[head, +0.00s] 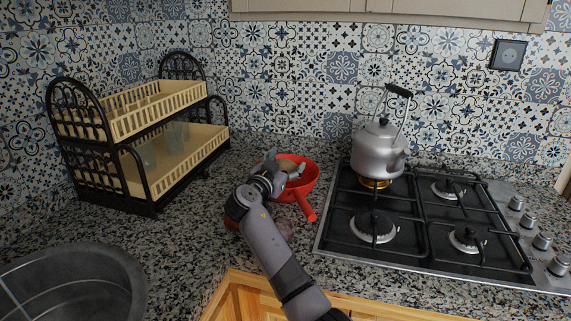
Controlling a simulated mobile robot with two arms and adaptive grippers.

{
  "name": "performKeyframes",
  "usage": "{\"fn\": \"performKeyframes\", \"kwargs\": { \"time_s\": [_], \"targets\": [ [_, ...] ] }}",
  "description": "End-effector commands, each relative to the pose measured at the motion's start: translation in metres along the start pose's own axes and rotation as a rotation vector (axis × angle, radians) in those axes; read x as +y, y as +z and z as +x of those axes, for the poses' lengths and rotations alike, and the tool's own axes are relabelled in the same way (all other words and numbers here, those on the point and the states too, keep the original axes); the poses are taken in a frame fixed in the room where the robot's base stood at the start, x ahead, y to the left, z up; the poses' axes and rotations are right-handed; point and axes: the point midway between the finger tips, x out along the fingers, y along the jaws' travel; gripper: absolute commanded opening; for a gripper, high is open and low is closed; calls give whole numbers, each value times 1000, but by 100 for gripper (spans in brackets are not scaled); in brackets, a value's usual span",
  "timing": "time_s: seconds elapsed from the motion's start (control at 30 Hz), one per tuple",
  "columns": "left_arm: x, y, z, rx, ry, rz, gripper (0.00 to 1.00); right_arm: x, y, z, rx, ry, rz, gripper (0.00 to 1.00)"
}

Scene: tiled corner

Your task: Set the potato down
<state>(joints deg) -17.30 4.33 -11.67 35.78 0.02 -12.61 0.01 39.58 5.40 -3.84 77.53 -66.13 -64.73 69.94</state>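A red pan or strainer (311,183) with a red handle (305,206) stands on the counter left of the stove. My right gripper (284,167) is over its left part, with the arm coming up from the bottom. A tan, rounded thing, seemingly the potato (287,163), shows between the fingers, which are on either side of it. The gripper hides part of it, and I cannot tell whether it touches the red bowl's floor. My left gripper is not in view.
A gas stove (415,262) with a grey kettle (377,147) over a lit burner is on the right. A two-tier dish rack (150,118) stands at the left, above a round sink (75,285).

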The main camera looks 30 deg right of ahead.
Motion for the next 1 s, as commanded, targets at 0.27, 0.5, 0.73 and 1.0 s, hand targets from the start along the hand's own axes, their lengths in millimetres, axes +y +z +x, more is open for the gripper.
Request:
{"fn": "performKeyframes", "kwargs": {
  "time_s": [0.27, 0.5, 0.73, 1.0],
  "targets": [
    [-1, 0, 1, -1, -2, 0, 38, 2, 5, 1, -6, 3, -3, 84],
    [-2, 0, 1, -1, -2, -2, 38, 2, 5, 1, -7, 3, -4, 84],
    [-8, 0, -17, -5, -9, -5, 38, -1, -8, 0, -7, 3, -4, 84],
    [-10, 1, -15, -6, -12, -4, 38, -2, -6, -54, -7, -2, 0, 84]
  ]
}}
